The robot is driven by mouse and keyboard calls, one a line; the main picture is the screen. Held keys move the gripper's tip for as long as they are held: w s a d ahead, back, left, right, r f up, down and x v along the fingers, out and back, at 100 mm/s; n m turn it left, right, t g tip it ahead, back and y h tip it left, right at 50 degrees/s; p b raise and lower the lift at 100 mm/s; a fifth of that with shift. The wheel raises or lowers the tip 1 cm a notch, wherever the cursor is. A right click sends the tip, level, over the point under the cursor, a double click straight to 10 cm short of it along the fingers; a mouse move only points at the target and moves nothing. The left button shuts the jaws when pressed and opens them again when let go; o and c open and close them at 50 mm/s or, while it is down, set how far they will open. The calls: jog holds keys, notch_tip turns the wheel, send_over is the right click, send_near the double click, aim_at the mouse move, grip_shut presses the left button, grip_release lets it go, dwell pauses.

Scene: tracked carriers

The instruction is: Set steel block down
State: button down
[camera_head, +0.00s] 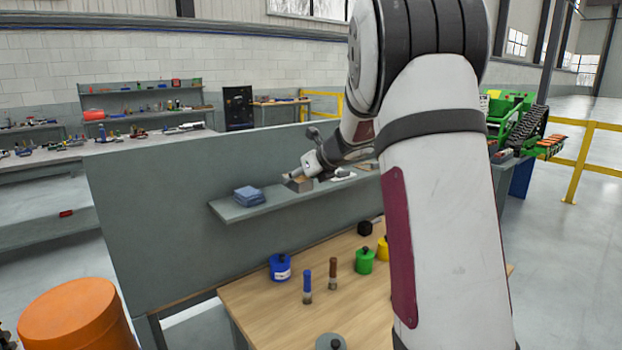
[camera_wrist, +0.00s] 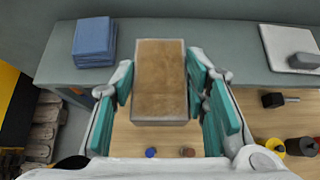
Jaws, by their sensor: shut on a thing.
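The steel block (camera_wrist: 159,80) is a grey box with a brown top face, and it also shows small in the head view (camera_head: 300,184). My gripper (camera_wrist: 161,88) is shut on it, with a teal-padded finger on each side. In the head view my gripper (camera_head: 303,173) is at the grey wall shelf (camera_head: 240,211). The block overlaps the shelf (camera_wrist: 230,55) in the wrist view, its near end past the front edge in the picture. I cannot tell whether it touches the shelf. Its underside is hidden.
A folded blue cloth stack (camera_head: 248,196) lies left on the shelf. A white pad (camera_wrist: 280,42) with a grey object (camera_wrist: 303,61) lies right. Below, a wooden table (camera_head: 260,310) carries a blue canister (camera_head: 280,267), a green canister (camera_head: 364,262) and two upright handled tools.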

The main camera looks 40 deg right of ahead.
jog(key=p, duration=0.1)
send_over(287, 192)
jog(key=shift+s+f, duration=0.1)
jog(key=shift+f, duration=0.1)
jog(key=shift+f+p, duration=0.3)
jog(key=shift+f, duration=1.5)
jog(key=shift+f, duration=0.1)
jog(key=c, duration=0.9)
grip_release()
jog(key=shift+f, duration=0.2)
jog(key=shift+c, duration=0.2)
jog(key=shift+r, duration=0.1)
